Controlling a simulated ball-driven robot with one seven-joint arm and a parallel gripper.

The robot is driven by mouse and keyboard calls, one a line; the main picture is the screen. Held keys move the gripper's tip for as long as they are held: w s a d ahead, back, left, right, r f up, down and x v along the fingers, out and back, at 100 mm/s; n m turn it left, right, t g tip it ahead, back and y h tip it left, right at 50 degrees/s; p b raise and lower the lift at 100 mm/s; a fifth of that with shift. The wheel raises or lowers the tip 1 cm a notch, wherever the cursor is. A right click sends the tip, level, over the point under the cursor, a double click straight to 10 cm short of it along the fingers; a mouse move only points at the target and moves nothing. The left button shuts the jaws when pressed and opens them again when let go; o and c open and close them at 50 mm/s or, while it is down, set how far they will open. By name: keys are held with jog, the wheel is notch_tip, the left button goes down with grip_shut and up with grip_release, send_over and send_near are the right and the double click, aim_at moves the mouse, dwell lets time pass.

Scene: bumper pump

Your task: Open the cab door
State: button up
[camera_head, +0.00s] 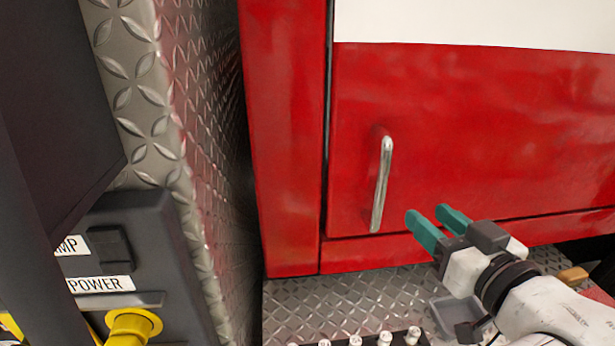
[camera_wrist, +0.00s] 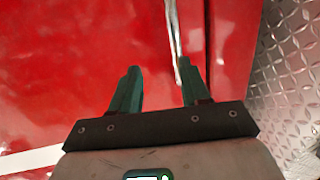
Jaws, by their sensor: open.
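The cab door (camera_head: 470,130) is a red panel with a white band across its top, and it sits flush in its frame. Its silver bar handle (camera_head: 381,185) stands nearly upright near the door's left edge. My gripper (camera_head: 432,220) has green fingers, is open and empty, and is just right of the handle's lower end. In the wrist view, the handle (camera_wrist: 172,35) runs down toward the right finger of my gripper (camera_wrist: 157,82). I cannot tell whether the finger touches it.
A diamond-plate wall (camera_head: 140,90) and a dark panel with a POWER label (camera_head: 100,284) and yellow knob (camera_head: 132,327) stand at left. A diamond-plate step (camera_head: 310,305) lies below the door, with several white-topped knobs (camera_head: 385,338) in front.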

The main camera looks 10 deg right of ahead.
aim_at(387, 174)
jog(key=shift+n+t+y, duration=0.3)
jog(key=shift+t+y, duration=0.1)
jog(key=w+a+r+b, duration=0.1)
jog(key=w, duration=0.2)
jog(key=w+a+r+b, duration=0.1)
jog(key=w+a+b, duration=0.1)
jog(key=w, duration=0.1)
jog(key=w+a+r+b, duration=0.1)
jog(key=w, duration=0.2)
jog(key=shift+w+a, duration=0.15)
jog(key=shift+w, duration=0.15)
jog(key=shift+w+a+f, duration=0.1)
jog(key=shift+w, duration=0.45)
jog(key=shift+c, duration=0.4)
grip_shut()
